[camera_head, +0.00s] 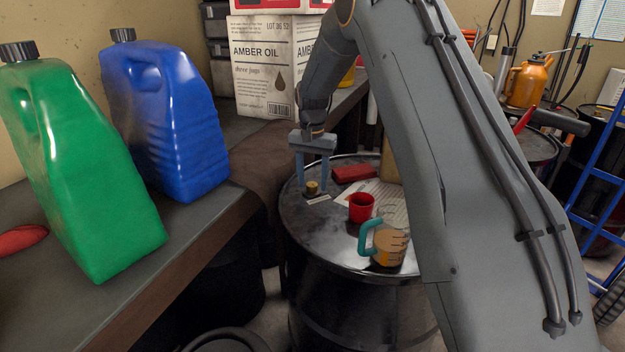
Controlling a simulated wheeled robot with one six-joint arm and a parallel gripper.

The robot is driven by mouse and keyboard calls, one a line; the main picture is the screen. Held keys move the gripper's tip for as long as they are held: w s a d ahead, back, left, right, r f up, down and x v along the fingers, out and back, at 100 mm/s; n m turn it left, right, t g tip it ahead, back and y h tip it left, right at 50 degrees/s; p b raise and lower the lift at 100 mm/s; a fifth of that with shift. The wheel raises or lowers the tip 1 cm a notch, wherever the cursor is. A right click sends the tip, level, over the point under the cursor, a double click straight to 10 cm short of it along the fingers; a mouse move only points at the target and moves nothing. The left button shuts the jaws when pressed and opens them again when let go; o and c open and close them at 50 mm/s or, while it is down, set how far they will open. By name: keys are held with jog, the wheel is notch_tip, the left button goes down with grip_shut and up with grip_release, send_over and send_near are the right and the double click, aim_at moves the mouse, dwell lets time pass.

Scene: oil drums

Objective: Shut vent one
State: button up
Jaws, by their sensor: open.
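A small brass vent cap (312,188) stands on the top of a black oil drum (305,232), near its left side. A small pale tag (318,200) lies in front of it, too small to read. My gripper (312,181) points down over the cap, its two fingers open. The fingertips are to the left and right of the cap; I cannot tell whether they touch it. Whether the cap is open or shut is too small to tell. My own arm hides the right part of the drum top.
On the drum stand a red cup (361,208) and a measuring jug (388,243) with amber liquid, beside a paper sheet and a red block (354,173). The workbench at left holds a green jug (85,170), a blue jug (165,125) and an oil box (262,65).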

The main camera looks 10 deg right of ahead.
aim_at(313, 183)
notch_tip(313, 183, up, 8)
jog(key=shift+f+b, duration=0.1)
jog(key=shift+b, duration=0.9)
